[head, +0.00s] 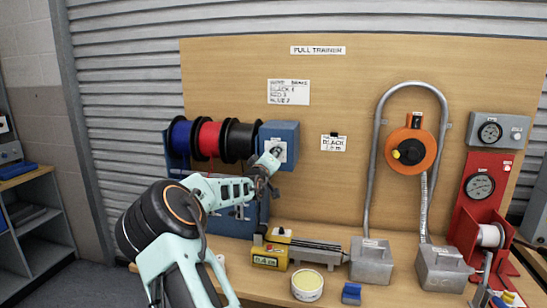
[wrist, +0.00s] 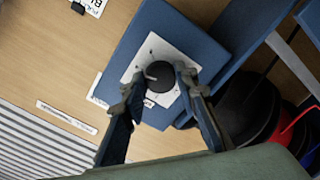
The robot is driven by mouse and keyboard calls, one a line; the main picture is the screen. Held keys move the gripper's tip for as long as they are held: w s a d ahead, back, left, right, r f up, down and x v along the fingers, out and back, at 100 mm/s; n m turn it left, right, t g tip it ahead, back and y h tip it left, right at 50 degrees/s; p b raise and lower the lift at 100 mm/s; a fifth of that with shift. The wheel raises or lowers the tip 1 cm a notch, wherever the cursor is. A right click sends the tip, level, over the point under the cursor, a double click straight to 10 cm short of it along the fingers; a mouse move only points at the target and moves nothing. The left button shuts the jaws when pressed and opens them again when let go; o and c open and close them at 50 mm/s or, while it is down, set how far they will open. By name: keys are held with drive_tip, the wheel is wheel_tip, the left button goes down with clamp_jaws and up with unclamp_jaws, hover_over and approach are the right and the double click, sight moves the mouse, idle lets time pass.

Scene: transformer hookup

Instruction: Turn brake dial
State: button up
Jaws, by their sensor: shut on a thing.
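The brake dial (wrist: 160,77) is a round black knob with a light pointer mark. It sits on a white plate on the face of the blue brake box (head: 280,133), to the right of the wire spools. My gripper (head: 267,168) reaches up to the lower left part of this plate. In the wrist view my gripper (wrist: 158,92) has one finger on each side of the dial, shut on it. Part of the plate's scale is hidden by the fingers.
Blue, red and black spools (head: 208,140) hang left of the box. A card (head: 289,92) on the board lists wire and brake values. An orange reel (head: 411,150), a bent metal conduit (head: 376,130) and gauges (head: 480,187) stand to the right. A yellow tool (head: 272,257) lies on the bench below.

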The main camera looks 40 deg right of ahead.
idle(0.3)
drive_tip(key=o, duration=1.2)
drive_tip(key=shift+c, duration=0.2)
drive_tip(key=shift+a, duration=0.1)
drive_tip(key=v, duration=1.1)
drive_tip(key=shift+s+a, duration=0.25)
drive_tip(key=shift+s, duration=0.1)
drive_tip(key=shift+s, duration=0.1)
